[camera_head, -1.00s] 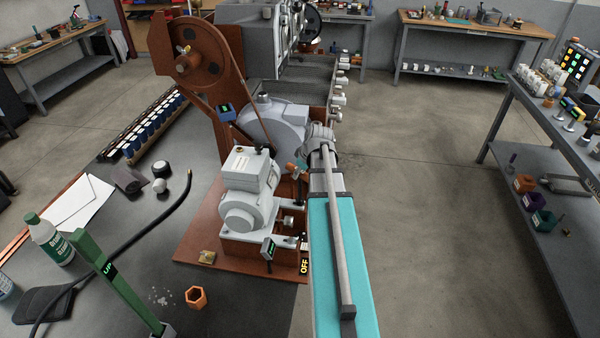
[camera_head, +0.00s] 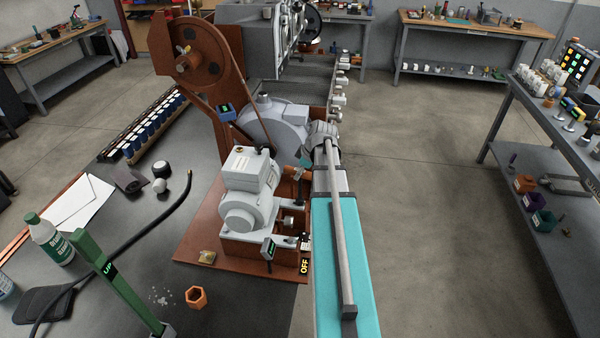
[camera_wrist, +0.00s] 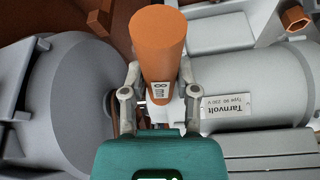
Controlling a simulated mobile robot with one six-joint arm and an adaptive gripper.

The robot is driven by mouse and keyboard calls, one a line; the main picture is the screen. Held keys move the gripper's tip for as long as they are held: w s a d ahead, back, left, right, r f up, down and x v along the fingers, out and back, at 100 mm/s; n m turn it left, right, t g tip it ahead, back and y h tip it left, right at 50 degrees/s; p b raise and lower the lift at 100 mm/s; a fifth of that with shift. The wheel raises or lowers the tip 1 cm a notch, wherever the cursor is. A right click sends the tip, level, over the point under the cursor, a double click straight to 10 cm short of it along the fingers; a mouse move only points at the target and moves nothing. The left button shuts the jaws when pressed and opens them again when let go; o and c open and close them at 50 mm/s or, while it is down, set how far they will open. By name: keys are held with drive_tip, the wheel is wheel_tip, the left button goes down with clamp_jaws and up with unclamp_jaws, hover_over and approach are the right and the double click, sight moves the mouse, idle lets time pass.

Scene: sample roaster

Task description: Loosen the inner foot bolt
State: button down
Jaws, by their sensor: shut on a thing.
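The handle hides the tool's far end. A pale grey motor (camera_wrist: 272,85) with a "Tarnvolt" plate lies to its right. In the head view the same motor (camera_head: 248,195) stands on a brown base (camera_head: 195,247), just left of my gripper. A motor foot (camera_head: 283,238) shows at the front right. I cannot tell which bolt is the inner one, or whether the tool touches any bolt.
A large brown pulley wheel (camera_head: 193,55) and grey housing (camera_head: 275,122) stand behind the motor. An orange hexagonal holder (camera_head: 196,297) and green lever (camera_head: 120,285) are in front. The floor to the right is clear.

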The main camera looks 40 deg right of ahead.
drive_tip(key=shift+w+n+y, duration=0.1)
drive_tip(key=shift+n+y, duration=0.3)
drive_tip(key=shift+n, duration=0.6)
drive_tip(key=shift+n+g+y, duration=0.3)
drive_tip(key=shift+n+g, duration=0.2)
drive_tip(key=shift+n, duration=0.4)
drive_tip(key=n+g, duration=0.1)
drive_tip(key=n, duration=0.1)
drive_tip(key=shift+n, duration=0.3)
drive_tip(key=shift+n+y, duration=0.3)
drive_tip(key=shift+n, duration=0.4)
drive_tip(key=shift+g, duration=0.3)
